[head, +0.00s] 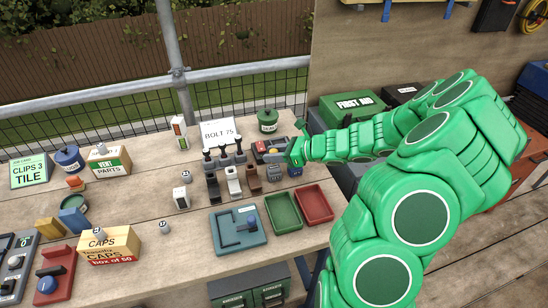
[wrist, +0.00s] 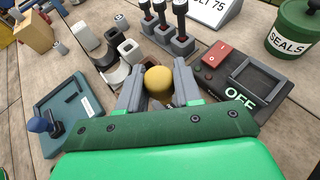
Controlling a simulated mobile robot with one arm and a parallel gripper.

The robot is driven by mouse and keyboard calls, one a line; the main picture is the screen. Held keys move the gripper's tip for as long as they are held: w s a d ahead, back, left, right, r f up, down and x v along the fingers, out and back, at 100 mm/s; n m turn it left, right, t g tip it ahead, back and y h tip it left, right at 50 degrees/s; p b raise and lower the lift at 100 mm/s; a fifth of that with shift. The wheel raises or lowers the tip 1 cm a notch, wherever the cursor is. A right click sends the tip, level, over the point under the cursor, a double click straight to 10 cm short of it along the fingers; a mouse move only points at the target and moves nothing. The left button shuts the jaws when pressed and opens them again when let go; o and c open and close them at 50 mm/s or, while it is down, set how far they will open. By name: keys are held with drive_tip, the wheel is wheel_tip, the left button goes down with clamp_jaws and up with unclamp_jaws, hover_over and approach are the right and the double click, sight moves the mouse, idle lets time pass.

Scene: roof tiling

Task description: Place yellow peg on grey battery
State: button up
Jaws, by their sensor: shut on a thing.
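The yellow peg (wrist: 158,82) shows its rounded top between the two grey fingers of my gripper (wrist: 159,90) in the wrist view; its lower part is hidden. My gripper (head: 287,154) is shut on it, above the right part of the bench in the head view. A small grey block (head: 274,173), which looks like the grey battery, stands on the bench just below my gripper in the head view. I cannot make it out in the wrist view. How high the peg is above the bench is hard to tell.
A black switch box (wrist: 240,78) with a red rocker is right of my fingers. Lever switches (wrist: 165,25) stand beyond them. Green (head: 283,211) and red (head: 314,204) trays and a blue-grey fixture (head: 238,230) lie nearer. A green SEALS tub (head: 268,121) stands behind.

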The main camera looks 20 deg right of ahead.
drive_tip(key=shift+f, duration=0.85)
drive_tip(key=shift+f, duration=0.15)
drive_tip(key=o, duration=1)
